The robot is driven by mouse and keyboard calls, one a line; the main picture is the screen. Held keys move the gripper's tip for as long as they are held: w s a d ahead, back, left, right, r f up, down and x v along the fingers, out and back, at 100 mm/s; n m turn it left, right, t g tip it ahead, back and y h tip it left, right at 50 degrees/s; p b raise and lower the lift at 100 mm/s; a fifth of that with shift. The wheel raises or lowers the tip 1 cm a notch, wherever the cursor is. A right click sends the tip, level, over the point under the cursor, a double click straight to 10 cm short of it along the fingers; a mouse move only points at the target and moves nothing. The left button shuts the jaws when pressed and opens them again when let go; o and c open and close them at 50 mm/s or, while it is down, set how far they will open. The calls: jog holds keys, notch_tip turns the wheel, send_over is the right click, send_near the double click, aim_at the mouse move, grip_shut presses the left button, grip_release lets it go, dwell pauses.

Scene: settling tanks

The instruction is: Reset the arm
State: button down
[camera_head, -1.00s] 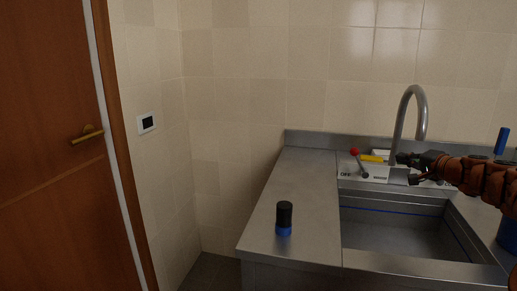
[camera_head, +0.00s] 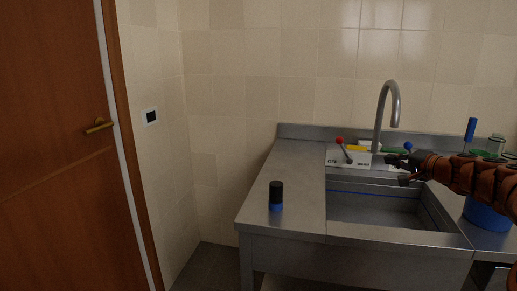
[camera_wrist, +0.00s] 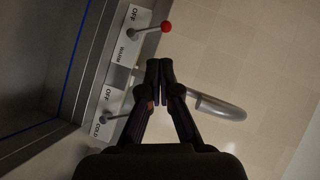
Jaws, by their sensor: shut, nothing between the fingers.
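My gripper (camera_head: 407,168) is at the end of my arm, which reaches in from the right over the sink (camera_head: 375,211). Its fingers (camera_wrist: 159,75) are together and empty in the wrist view. The grey tap spout (camera_head: 394,97) rises behind and left of the gripper; in the wrist view it (camera_wrist: 218,108) lies right of the fingers. A red-knobbed lever (camera_head: 343,151) stands on the white panel marked OFF and WARM (camera_wrist: 125,48). A blue-knobbed lever (camera_wrist: 118,117) is at the OFF and COLD panel. The gripper appears apart from both levers.
A black and blue cylinder (camera_head: 276,196) stands on the left counter (camera_head: 291,162). A blue container (camera_head: 487,215), a blue-handled item (camera_head: 470,130) and glassware (camera_head: 495,145) are at the right, near my arm. A brown door (camera_head: 53,150) is at left.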

jog(key=s+a+f+n+g+y, duration=0.15)
jog(key=s+a, duration=0.25)
jog(key=a, duration=0.5)
jog(key=s+a+n+g+y, duration=0.2)
jog(key=s+a+n+g, duration=0.15)
jog(key=a, duration=0.55)
jog(key=s+a+f+n+g+h, duration=0.1)
jog(key=s+a+f+n+g, duration=0.15)
jog(key=s+a, duration=0.4)
jog(key=s+a+f+n+g+h, duration=0.1)
jog(key=s+a+f+g, duration=0.3)
jog(key=s, duration=0.4)
jog(key=s+a+f+n+g+h, duration=0.1)
jog(key=s+f, duration=0.3)
jog(key=s, duration=0.5)
jog(key=s+f+n+g+h, duration=0.15)
jog(key=s+f, duration=0.25)
jog(key=s, duration=0.4)
jog(key=s+d+f+g+h, duration=0.1)
jog(key=s+d+f+h, duration=0.2)
jog(key=s, duration=0.4)
jog(key=s+d+f+g+h, duration=0.2)
jog(key=s+d, duration=0.2)
jog(key=s, duration=0.4)
jog(key=s+p+v, duration=0.2)
jog(key=p+v, duration=1)
jog(key=shift+d+r+m+t, duration=0.3)
jog(key=shift+r+m+t, duration=0.1)
jog(key=shift+r, duration=0.2)
jog(key=shift+s, duration=0.1)
